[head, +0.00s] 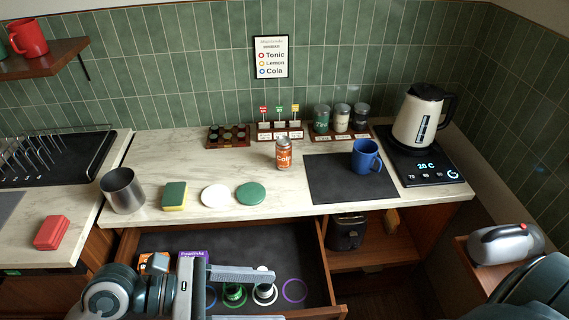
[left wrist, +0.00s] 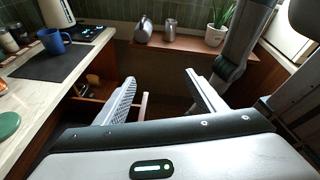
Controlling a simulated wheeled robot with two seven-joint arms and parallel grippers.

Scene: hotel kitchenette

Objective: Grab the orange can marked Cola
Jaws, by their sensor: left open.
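The orange can (head: 284,153) stands upright on the pale counter, left of the dark mat, with white lettering that appears to read "Cola". An arm of mine shows at the right, but my right gripper is outside both views.
A blue mug (head: 367,157) stands on the dark mat (head: 325,190). A kettle (head: 418,115) is at the right; spice jars (head: 341,118) stand behind. A sponge (head: 174,196), round coasters (head: 250,194) and a metal cup (head: 122,190) are left. The open drawer (head: 325,270) juts out below.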

